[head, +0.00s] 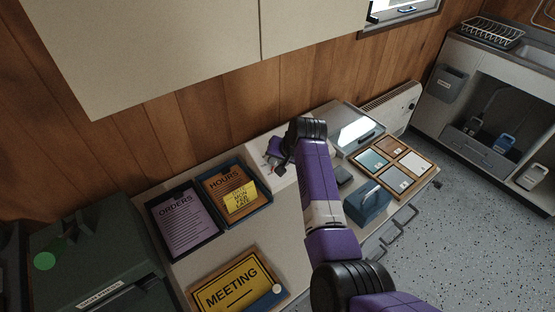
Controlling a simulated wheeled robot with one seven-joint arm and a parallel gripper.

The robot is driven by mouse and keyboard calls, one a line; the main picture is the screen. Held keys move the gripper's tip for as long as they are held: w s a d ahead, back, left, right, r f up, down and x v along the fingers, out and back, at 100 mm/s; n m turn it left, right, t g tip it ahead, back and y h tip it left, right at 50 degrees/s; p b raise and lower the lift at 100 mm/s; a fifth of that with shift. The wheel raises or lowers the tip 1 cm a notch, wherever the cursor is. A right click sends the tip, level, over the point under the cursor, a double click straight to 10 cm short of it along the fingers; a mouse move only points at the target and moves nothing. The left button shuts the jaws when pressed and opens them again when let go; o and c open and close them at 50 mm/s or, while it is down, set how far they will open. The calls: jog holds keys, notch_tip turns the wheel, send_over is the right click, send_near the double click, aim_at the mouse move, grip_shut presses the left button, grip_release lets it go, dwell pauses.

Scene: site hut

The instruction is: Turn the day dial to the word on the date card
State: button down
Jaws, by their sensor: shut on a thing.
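My purple arm reaches over the counter to a pale box (256,143) against the wood wall. My gripper (273,163) is at the front of this box, shut on what appears to be the day dial there. The dial itself is mostly hidden by the gripper and arm, and the word it shows cannot be read. A small yellow card (241,198), which looks like the date card, stands at the tray marked HOURS. Its lettering is too small to read surely.
The ORDERS tray (217,235) and HOURS tray (266,190) are left of the arm. A yellow MEETING sign (232,286) lies in front. A blue-grey box (370,205) and a wooden tray of tiles (426,163) are right of the arm. Cupboards (170,45) hang above.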

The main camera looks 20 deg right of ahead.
dwell(0.4)
jog(key=c, duration=1.1)
grip_release()
jog(key=shift+v, duration=3.85)
